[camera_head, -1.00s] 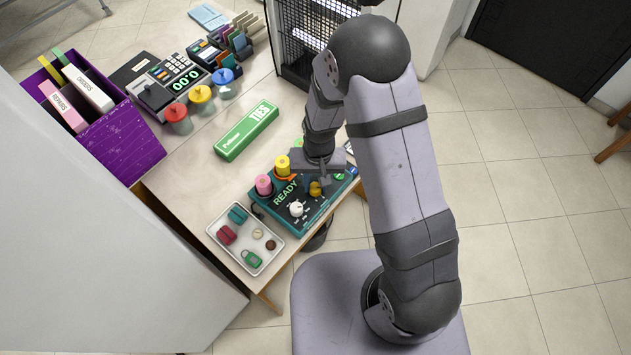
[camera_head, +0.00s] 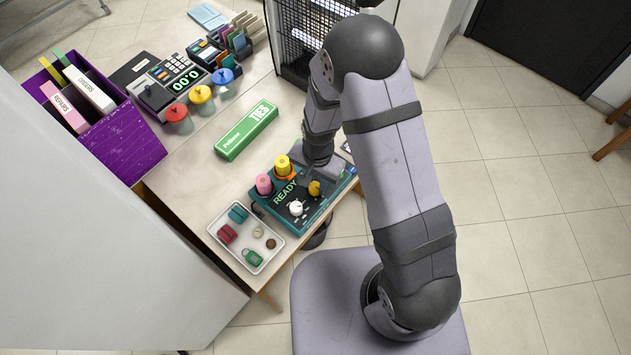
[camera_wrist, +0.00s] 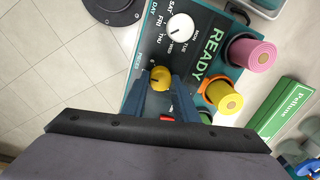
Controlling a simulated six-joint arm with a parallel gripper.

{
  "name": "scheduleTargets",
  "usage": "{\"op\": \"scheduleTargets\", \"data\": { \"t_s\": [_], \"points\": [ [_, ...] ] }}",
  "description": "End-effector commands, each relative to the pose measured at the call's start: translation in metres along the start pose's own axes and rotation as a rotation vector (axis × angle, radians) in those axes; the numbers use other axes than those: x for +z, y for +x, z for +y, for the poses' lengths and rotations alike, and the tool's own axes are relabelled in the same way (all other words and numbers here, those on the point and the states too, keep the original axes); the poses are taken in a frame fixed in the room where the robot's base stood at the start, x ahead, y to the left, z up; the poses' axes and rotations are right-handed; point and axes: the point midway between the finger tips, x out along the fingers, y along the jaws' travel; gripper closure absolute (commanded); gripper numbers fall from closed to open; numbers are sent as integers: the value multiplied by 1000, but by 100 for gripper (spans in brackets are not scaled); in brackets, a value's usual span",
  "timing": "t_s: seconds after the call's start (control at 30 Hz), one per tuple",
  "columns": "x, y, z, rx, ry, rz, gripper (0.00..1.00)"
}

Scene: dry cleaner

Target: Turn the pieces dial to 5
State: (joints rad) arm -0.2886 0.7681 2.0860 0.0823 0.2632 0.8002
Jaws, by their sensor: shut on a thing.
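The teal machine (camera_head: 301,212) with a lit READY display stands near the table's front edge. Its yellow pieces dial (camera_head: 315,188) also shows in the wrist view (camera_wrist: 160,76), beside the lettering PIECES. My gripper (camera_wrist: 163,88) is shut on the yellow dial, one blue-grey finger on each side of it. In the head view my gripper (camera_head: 316,178) is partly hidden by my own arm. The white day dial (camera_wrist: 180,28) sits beside it, with weekday labels around it. The numbers round the pieces dial are mostly hidden or too small to read.
A pink roll (camera_head: 264,185) and a yellow roll (camera_head: 283,166) stand on the machine close to my gripper. A tray of small items (camera_head: 233,262) lies left of the machine. A green box (camera_head: 246,131) lies behind it.

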Motion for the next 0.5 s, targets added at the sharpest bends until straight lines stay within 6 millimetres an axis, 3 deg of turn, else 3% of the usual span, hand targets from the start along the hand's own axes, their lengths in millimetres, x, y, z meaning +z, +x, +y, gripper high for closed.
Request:
{"op": "scheduleTargets", "data": {
  "t_s": [0.27, 0.3, 0.33, 0.37, 0.5],
  "points": [
    [-1, -1, -2, -4, 0, 3, 96],
    [-1, -1, -2, -4, 0, 3, 66],
    [-1, -1, -2, -4, -1, 3, 59],
    [-1, -1, -1, -3, -1, 3, 55],
    [-1, 0, -1, -2, -1, 2, 55]
  ]
}}
